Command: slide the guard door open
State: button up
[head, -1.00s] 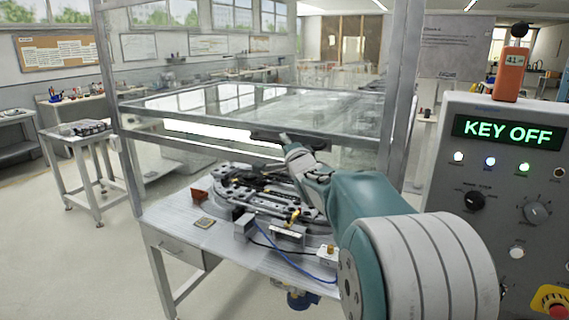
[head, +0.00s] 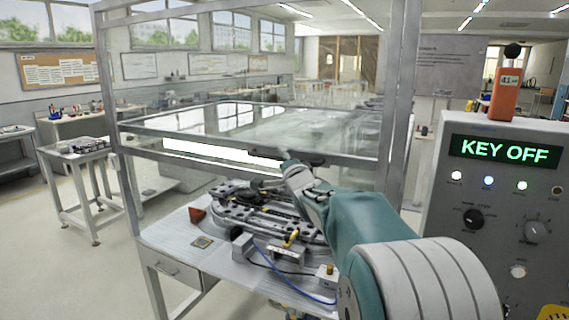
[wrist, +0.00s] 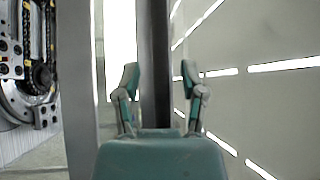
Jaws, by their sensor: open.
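The guard door (head: 200,158) is a clear panel in a grey metal frame, across the front of the enclosure above the work table. A dark handle (head: 262,153) sits on its lower rail. My gripper (head: 287,160) is at this rail, beside the handle, and partly hides it. In the wrist view my gripper (wrist: 159,80) is open, with one finger on each side of a long grey bar (wrist: 154,40). The fingers look apart from the bar; I cannot tell its exact depth between them.
Under the door, the table (head: 175,238) carries a ring track (head: 240,208). A grey control panel (head: 500,210) reading "KEY OFF" stands close on the right, with an orange device (head: 506,95) on top. Enclosure posts (head: 400,90) rise beside my arm. Open floor lies at left.

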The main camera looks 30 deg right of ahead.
jog(key=s+a+f, duration=0.1)
jog(key=s, duration=1)
jog(key=shift+s+a+f, duration=0.2)
jog(key=shift+s+f, duration=0.15)
jog(key=s+a+f+n+g, duration=0.4)
jog(key=s+a+f+n, duration=0.1)
jog(key=s, duration=0.4)
jog(key=s+a+f+n+g+y, duration=0.1)
jog(key=s+a+f+n+g, duration=0.4)
jog(key=s, duration=0.4)
jog(key=s+a+f+n+g+y, duration=0.1)
jog(key=s+a+f+n+g, duration=0.3)
jog(key=s, duration=0.5)
notch_tip(320, 180, down, 3)
jog(key=a+n, duration=0.2)
jog(key=n, duration=0.1)
jog(key=shift+n+g, duration=0.4)
jog(key=shift+d+f, duration=0.1)
